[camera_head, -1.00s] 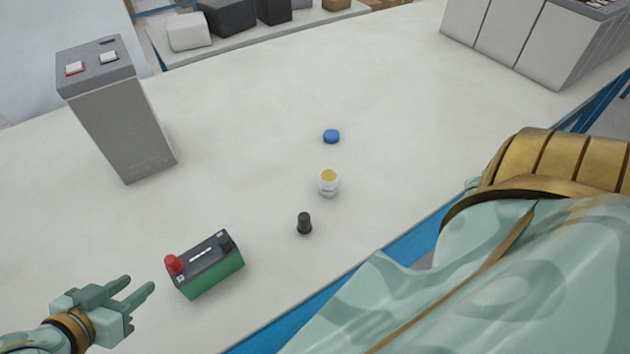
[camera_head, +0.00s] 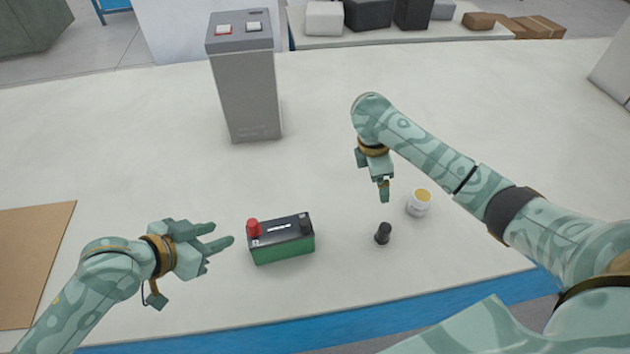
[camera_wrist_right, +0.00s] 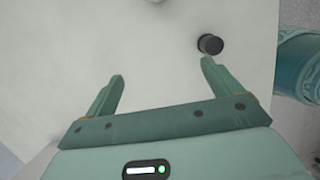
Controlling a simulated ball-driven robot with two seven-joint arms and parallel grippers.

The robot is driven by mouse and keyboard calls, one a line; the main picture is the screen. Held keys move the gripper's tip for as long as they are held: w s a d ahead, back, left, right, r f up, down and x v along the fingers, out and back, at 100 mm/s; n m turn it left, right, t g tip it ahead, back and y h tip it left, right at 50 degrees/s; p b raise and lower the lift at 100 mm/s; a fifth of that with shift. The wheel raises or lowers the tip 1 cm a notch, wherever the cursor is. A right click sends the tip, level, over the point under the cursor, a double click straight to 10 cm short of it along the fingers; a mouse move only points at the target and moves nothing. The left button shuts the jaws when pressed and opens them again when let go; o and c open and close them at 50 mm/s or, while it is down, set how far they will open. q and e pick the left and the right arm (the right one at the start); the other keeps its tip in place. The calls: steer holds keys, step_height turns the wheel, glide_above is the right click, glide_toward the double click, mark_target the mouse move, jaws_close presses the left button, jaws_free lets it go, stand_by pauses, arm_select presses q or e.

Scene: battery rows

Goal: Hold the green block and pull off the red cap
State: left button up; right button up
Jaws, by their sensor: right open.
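The green block (camera_head: 284,248) is a battery-like box with a green body and a dark top, standing on the white table. The red cap (camera_head: 252,226) sits on its top left corner; a black cap (camera_head: 306,222) sits at the top right. My left gripper (camera_head: 222,233) is open and empty just left of the block, its fingers pointing at it with a small gap. My right gripper (camera_head: 384,197) is right of and beyond the block, pointing down over the table. In the right wrist view my right gripper (camera_wrist_right: 161,70) is open with nothing between its fingers. The block is outside that view.
A loose black cap (camera_head: 383,234) stands right of the block; it shows beside a finger in the wrist view (camera_wrist_right: 210,44). A white jar (camera_head: 419,203) with yellow contents stands near it. A grey box (camera_head: 247,90) stands behind. A brown board (camera_head: 35,255) lies at left.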

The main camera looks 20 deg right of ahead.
steer(key=a+r+n+y, duration=0.1)
steer(key=a+r+n, duration=0.3)
steer(key=a, duration=0.7)
steer(key=n+y, duration=0.1)
steer(key=y, duration=0.1)
glide_toward(281, 238)
steer(key=w+d+r, duration=0.2)
steer(key=d+r, duration=0.2)
steer(key=d, duration=0.1)
steer(key=f, duration=1.5)
steer(key=shift+s+d+f, duration=0.15)
steer(key=shift+d+f, duration=0.1)
steer(key=shift+f, duration=0.1)
steer(key=shift+c, duration=0.3)
jaws_close()
